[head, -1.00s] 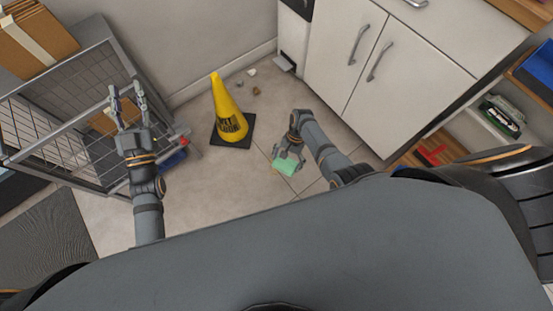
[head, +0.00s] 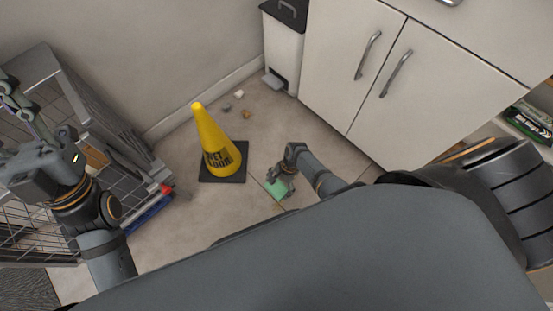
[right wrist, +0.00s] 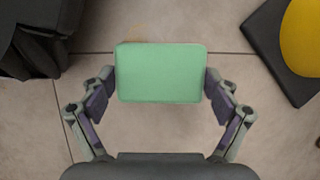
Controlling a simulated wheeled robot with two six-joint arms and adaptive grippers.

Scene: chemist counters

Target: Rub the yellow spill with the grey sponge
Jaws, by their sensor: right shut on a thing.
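My right gripper (head: 281,185) is shut on a green sponge (right wrist: 161,73); no grey sponge shows. In the right wrist view the fingers (right wrist: 160,88) grip its two short sides. The sponge (head: 276,190) is low over the tiled floor in the head view; I cannot tell if it touches. A faint yellowish patch (right wrist: 136,33), perhaps the spill, shows just beyond the sponge's far edge in the right wrist view. The sponge may hide more of it. My left gripper (head: 12,100) is empty, raised over the wire cage at the left edge, its fingers apart.
A yellow wet-floor cone (head: 217,145) on a black base stands left of the sponge. Small crumbs (head: 239,94) lie behind it. White cabinets (head: 350,75) and a pedal bin (head: 283,50) stand at the back. A wire cage trolley (head: 100,120) is at the left.

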